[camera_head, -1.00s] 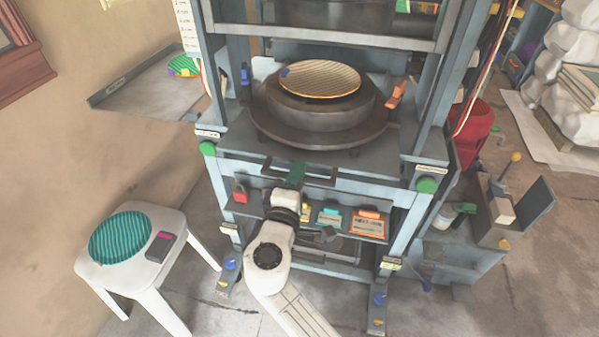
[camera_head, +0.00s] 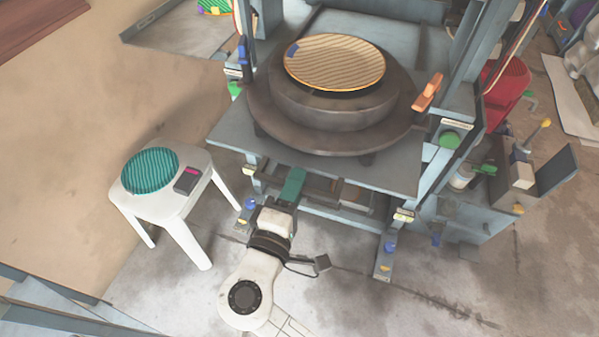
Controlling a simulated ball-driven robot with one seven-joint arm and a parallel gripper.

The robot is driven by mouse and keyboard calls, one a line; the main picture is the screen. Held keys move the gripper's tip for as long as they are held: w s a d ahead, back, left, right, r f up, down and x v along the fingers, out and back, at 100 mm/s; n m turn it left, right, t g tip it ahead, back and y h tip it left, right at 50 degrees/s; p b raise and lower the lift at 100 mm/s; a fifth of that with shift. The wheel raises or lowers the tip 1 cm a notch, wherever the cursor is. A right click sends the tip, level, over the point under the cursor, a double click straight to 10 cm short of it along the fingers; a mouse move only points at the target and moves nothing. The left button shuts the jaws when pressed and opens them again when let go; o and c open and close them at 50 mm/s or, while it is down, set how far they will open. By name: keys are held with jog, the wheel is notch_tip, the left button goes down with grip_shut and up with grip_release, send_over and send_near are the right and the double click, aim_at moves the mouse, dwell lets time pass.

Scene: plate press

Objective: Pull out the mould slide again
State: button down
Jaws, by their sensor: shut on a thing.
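The mould slide (camera_head: 232,140) is a flat grey plate.
A white stool (camera_head: 182,206) at left holds a teal ribbed disc (camera_head: 150,170) and a dark device (camera_head: 188,180). An orange lever (camera_head: 427,92) stands right of the mould. A grey side bench (camera_head: 470,206) is at right. The floor in front is mostly clear.

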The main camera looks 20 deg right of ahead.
jog(key=shift+f, duration=0.1)
jog(key=c, duration=1.4)
grip_release()
jog(key=v, duration=1)
jog(key=shift+s+a, duration=0.2)
jog(key=shift+s, duration=0.15)
jog(key=shift+d, duration=0.1)
jog(key=s+d+f+m+g+y+p, duration=0.1)
jog(key=d+f+m+g+p, duration=0.3)
jog(key=d, duration=0.5)
jog(key=s+d+f+m+g+y+p, duration=0.1)
jog(key=s+d+f+m+g, duration=0.15)
jog(key=d+g, duration=0.5)
jog(key=s+d+m+g+y+p, duration=0.2)
jog(key=s+d+m+y+p, duration=0.2)
jog(key=s+d+y, duration=0.4)
jog(key=s+f+p, duration=0.1)
jog(key=s, duration=0.2)
jog(key=shift+s+m, duration=0.25)
jog(key=shift+m, duration=0.1)
